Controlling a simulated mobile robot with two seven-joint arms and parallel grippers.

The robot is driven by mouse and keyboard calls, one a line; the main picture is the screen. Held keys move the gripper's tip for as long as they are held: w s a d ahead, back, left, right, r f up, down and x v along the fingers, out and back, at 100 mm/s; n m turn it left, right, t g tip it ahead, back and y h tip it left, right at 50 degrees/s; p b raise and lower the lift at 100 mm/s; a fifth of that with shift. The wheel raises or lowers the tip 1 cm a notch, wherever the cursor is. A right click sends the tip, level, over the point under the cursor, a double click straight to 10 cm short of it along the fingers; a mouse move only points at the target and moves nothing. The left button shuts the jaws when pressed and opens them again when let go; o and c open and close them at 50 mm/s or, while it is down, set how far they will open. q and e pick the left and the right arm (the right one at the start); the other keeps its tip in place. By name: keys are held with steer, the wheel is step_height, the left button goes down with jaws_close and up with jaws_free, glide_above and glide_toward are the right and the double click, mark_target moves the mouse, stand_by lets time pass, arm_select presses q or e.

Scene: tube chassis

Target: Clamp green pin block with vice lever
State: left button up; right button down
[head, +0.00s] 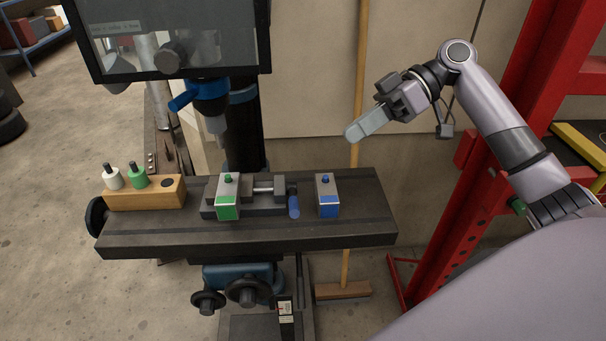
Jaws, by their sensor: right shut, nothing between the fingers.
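The green pin block (228,196), a grey block with a green front patch and a green pin on top, sits upright at the left part of the vice (262,211) on the machine table. I cannot tell whether the jaws touch it. The vice lever (294,206) has a blue handle that hangs down at the vice's right end. My right gripper (354,133) is shut and empty, up in the air to the right of and above the table, apart from the lever. My left gripper is not in view.
A blue pin block (327,196) stands right of the lever. A wooden holder (146,194) with white and green handled pieces is at the table's left. The drill head (208,95) hangs above. A red frame (478,150) stands right; a broom (345,288) leans behind the table.

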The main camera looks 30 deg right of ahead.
steer(key=a, duration=0.1)
steer(key=p, duration=0.2)
glide_above(293, 198)
steer(key=d, duration=0.4)
step_height(293, 198, down, 4)
steer(key=f, duration=0.2)
steer(key=s+a+f, duration=0.1)
steer(key=a+f, duration=0.1)
steer(key=shift+s+f, duration=0.2)
steer(key=shift+s, duration=0.05)
steer(key=shift+d, duration=0.1)
